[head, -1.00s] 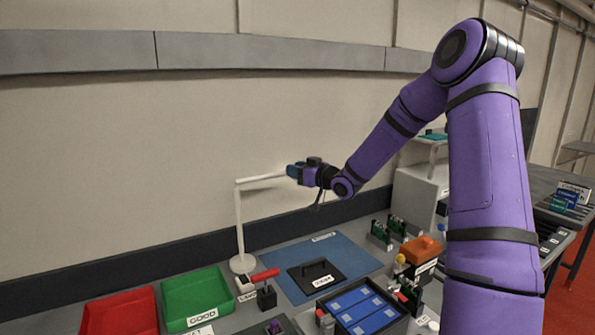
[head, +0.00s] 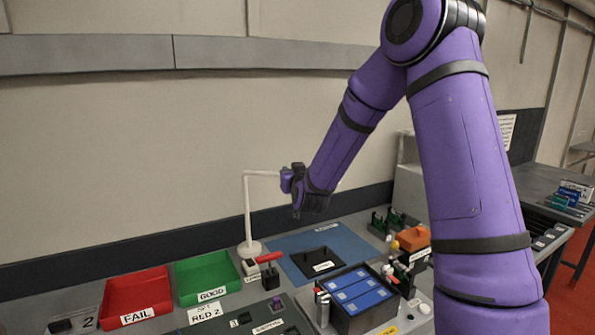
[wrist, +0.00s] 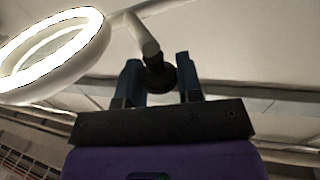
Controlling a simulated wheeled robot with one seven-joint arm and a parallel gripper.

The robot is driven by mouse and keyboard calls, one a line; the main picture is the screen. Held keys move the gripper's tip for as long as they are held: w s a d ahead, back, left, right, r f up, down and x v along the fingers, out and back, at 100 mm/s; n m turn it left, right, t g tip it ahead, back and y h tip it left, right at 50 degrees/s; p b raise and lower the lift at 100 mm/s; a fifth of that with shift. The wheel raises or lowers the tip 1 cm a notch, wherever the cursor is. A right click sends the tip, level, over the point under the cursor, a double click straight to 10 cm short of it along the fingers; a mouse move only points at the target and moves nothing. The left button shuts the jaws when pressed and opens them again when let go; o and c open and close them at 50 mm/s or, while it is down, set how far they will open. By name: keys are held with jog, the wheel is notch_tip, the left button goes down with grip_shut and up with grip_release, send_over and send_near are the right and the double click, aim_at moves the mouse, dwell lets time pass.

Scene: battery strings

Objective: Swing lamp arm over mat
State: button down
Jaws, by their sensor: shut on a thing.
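The white desk lamp has an upright post (head: 247,210) on a round base at the back, left of the blue mat (head: 352,243). Its lamp arm (head: 263,173) runs right from the post top to my gripper (head: 288,181). In the wrist view, my gripper (wrist: 160,85) is shut on a dark knob (wrist: 160,75) at the end of the white lamp arm (wrist: 138,35). The lit ring lamp head (wrist: 52,58) is at upper left there. The head view does not show the ring clearly; my gripper covers that end.
A black plate (head: 317,263) lies on the mat. A red FAIL tray (head: 136,293) and green GOOD tray (head: 207,274) stand left. A red-handled lever (head: 269,262) and a box of blue cells (head: 356,296) stand in front. An orange block (head: 413,238) is right.

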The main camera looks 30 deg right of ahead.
jog(key=shift+s+a+m+g+h, duration=0.25)
jog(key=shift+s+a+m+h, duration=0.15)
jog(key=shift+a+h, duration=0.3)
jog(key=shift+s+a+m+g+h, duration=0.3)
jog(key=shift+a+m+h, duration=0.2)
jog(key=shift+a+h, duration=0.2)
jog(key=c, duration=0.8)
grip_release()
jog(key=shift+s+a, duration=0.1)
jog(key=v, duration=1)
jog(key=shift+s+a, duration=0.1)
jog(key=shift+s, duration=0.2)
